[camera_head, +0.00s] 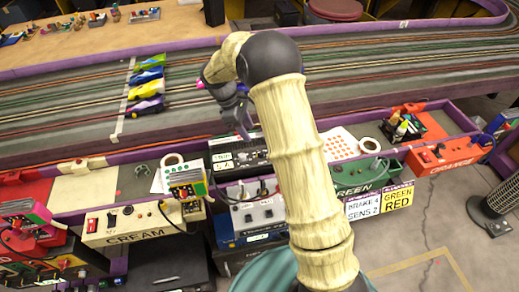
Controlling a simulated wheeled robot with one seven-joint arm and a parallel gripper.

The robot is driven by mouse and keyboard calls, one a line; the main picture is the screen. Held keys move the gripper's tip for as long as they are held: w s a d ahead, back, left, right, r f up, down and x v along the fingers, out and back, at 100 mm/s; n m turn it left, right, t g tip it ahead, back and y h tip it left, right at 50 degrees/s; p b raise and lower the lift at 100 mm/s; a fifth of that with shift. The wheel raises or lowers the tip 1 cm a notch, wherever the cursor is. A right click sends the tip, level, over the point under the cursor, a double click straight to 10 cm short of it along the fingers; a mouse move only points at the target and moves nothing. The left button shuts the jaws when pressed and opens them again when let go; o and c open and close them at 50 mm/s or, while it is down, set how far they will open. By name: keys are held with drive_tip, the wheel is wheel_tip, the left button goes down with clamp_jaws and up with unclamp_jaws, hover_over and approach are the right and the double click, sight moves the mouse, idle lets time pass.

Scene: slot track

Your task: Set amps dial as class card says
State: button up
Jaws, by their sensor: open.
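A black power unit (235,158) with small white labels stands under the front edge of the track, partly behind my arm. A grey-and-blue unit (260,213) with knobs or switches sits in front of it. I cannot tell which carries the amps dial, and no dial setting is legible. I cannot make out an amps value on either. My gripper (243,128) is open and empty, above and behind the black unit, apart from any dial I can see.
Cream (130,222), green (357,175) and orange (446,155) control boxes line the front shelf. Several slot cars (148,85) stand on the track (60,108) behind. A heater or fan (495,205) stands at right. The floor (430,235) at front right is mostly clear.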

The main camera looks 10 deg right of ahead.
sight(261, 152)
drive_tip(key=x, duration=1)
drive_tip(key=shift+f, duration=0.15)
drive_tip(key=c, duration=0.9)
drive_tip(key=shift+d, duration=0.15)
clamp_jaws()
